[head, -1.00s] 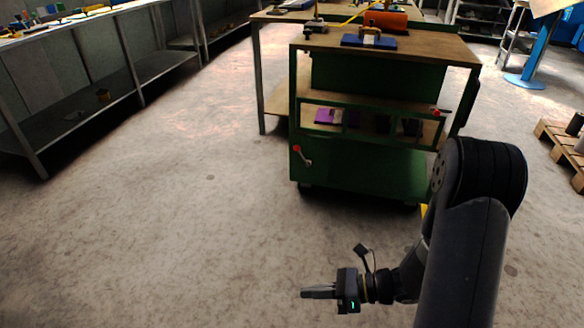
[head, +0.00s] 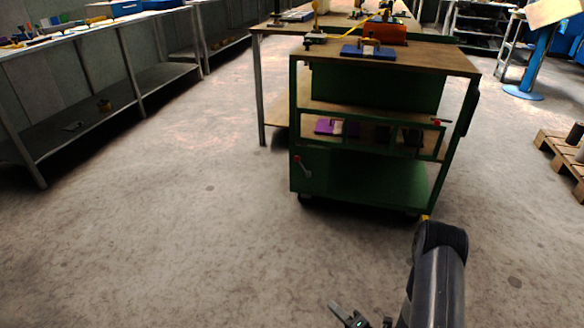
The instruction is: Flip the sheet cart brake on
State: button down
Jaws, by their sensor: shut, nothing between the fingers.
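The green sheet cart (head: 365,181) with a wooden top stands ahead, right of centre in the head view. A short lever with a red knob (head: 297,158) is on its lower left front, its grey arm slanting down to the right. A second red-knobbed handle (head: 436,122) is at the upper right of the front. I cannot tell from the picture which one is the brake. My gripper (head: 335,308) is at the bottom edge, shut and empty, well short of the cart and touching nothing. Part of it is cut off by the frame.
A long grey shelf bench (head: 75,118) runs along the left. A wooden pallet (head: 560,157) with dark cylinders lies at the right. A yellow piece (head: 425,217) shows by the cart's lower right corner. The floor between my arm and the cart is clear.

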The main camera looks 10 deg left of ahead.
aim_at(302, 167)
jog(key=i+j+z, duration=0.1)
jog(key=i+j, duration=0.15)
jog(key=i+j+z, duration=0.1)
jog(key=i+j, duration=0.15)
jog(key=i+j+z, duration=0.1)
jog(key=i+j, duration=0.15)
jog(key=i+j+z, duration=0.1)
jog(key=j, duration=0.35)
jog(key=i+j+z, duration=0.1)
jog(key=i+j, duration=0.2)
jog(key=i+j+z, duration=0.1)
jog(key=j, duration=0.3)
jog(key=i+j+z, duration=0.1)
jog(key=i+j, duration=0.2)
jog(key=i+j+z, duration=0.1)
jog(key=j, duration=0.35)
jog(key=i, duration=0.05)
